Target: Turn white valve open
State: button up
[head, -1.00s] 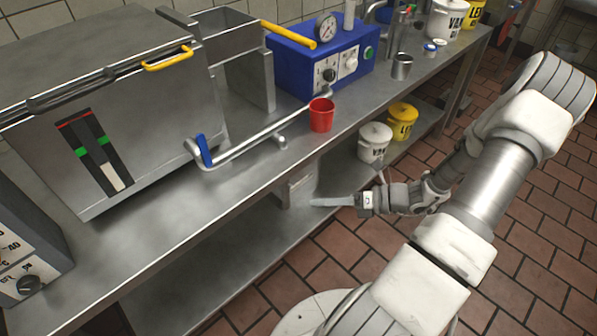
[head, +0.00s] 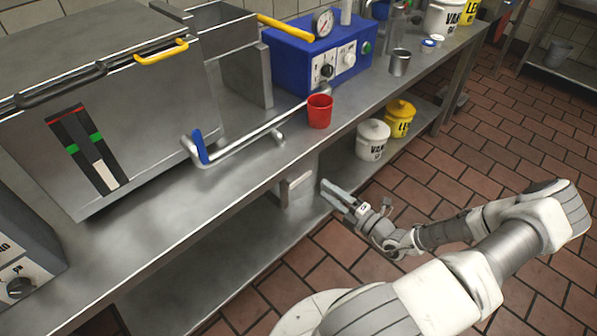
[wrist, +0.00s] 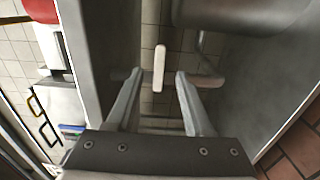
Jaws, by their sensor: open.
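The white valve handle (wrist: 159,68) shows in the wrist view as an upright white bar in front of a light horizontal pipe (wrist: 208,81). It appears between my two fingertips in the picture; I cannot tell whether it is between them in depth, but no contact shows. In the head view, a white handle (head: 299,181) shows below the table edge beside a leg panel. My gripper (head: 324,193) is open just right of it, below the tabletop. In the wrist view my gripper (wrist: 158,77) has its fingers apart and nothing clamped.
The steel tabletop (head: 235,185) is above the valve, with a lower shelf (head: 205,260) below. A red cup (head: 319,111) stands near the table edge. White (head: 372,140) and yellow (head: 399,119) pots stand on the lower shelf to the right. Tiled floor is open at right.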

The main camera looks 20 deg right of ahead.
aim_at(305, 175)
jog(key=b+x, duration=0.2)
jog(key=x, duration=1)
jog(key=shift+w+b, duration=0.1)
jog(key=shift+b, duration=0.3)
grip_shut()
dwell(0.7)
